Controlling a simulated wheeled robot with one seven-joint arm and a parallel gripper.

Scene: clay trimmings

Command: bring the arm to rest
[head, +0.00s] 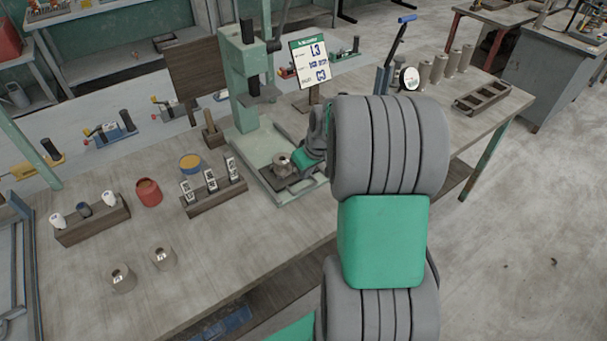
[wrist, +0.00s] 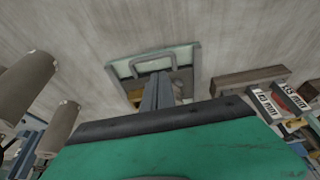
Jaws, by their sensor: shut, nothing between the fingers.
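My arm rises from the bottom right and bends over the bench. My gripper (head: 298,168) is low at the base of the green press (head: 243,95), beside a metal cylinder (head: 281,161) on the press plate. In the head view its fingers are small and partly hidden by my arm. In the wrist view my gripper (wrist: 157,90) shows its fingers together, with nothing between them. The green press base (wrist: 195,62) lies beyond the fingers; whether they touch it I cannot tell.
On the bench (head: 225,255) stand a wooden block with tags (head: 215,195), a red pot (head: 148,192), two metal cylinders (head: 163,257), a sign (head: 316,62), several grey cylinders (head: 438,68) and a slotted tray (head: 482,98). The front middle of the bench is clear.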

